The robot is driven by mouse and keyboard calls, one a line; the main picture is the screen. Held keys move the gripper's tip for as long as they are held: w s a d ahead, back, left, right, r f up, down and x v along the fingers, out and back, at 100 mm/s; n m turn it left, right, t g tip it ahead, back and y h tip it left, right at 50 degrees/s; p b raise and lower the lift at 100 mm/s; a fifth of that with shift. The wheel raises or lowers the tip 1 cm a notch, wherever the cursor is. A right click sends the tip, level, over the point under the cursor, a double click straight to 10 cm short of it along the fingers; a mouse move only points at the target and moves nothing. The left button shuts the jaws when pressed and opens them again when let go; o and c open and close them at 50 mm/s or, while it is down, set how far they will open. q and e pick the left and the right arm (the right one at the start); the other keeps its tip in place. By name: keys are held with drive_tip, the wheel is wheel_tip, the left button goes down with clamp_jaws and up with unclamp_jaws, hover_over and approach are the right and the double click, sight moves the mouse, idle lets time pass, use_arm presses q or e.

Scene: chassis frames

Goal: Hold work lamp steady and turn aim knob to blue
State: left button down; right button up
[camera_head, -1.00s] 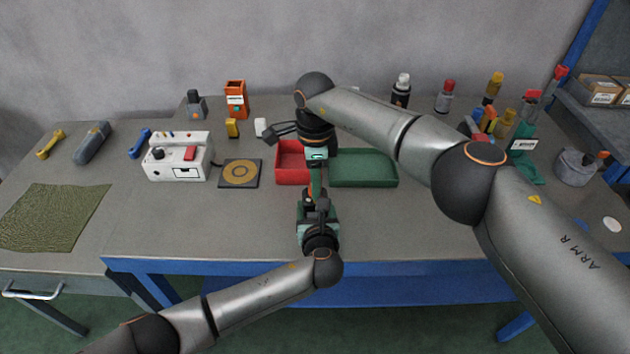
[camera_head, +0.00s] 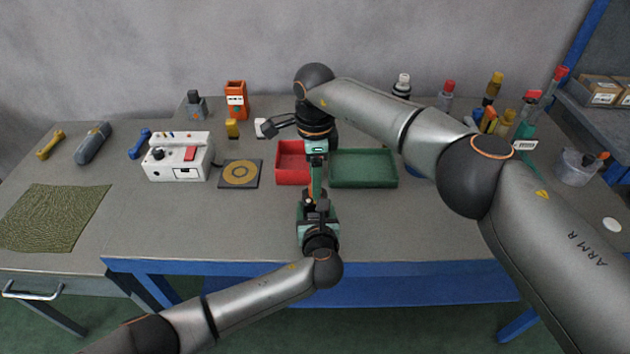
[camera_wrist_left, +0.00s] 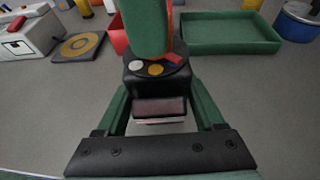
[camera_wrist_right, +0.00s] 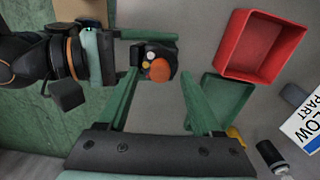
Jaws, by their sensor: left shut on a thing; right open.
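The work lamp is a small dark body (camera_wrist_left: 158,90) with white, yellow and red marks on its top. My left gripper (camera_wrist_left: 158,108) is shut on this body from the near side, low over the table front. An orange round aim knob (camera_wrist_right: 160,69) stands on the body in the right wrist view. My right gripper (camera_wrist_right: 161,82) comes down from above and is open, with its green fingers on either side of the knob, apart from it. In the head view the right gripper (camera_head: 316,188) hides most of the lamp.
A red bin (camera_head: 292,178) and a green tray (camera_head: 364,182) stand just behind the grippers. A white control box (camera_head: 178,172) and a dark pad with a tan ring (camera_head: 240,186) lie left. Bottles stand at the back right. The table front is clear on both sides.

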wheel_tip(320, 180, up, 10)
drive_tip(key=shift+r, duration=0.2)
idle(0.3)
use_arm(q)
unclamp_jaws()
drive_tip(key=shift+s, duration=0.1)
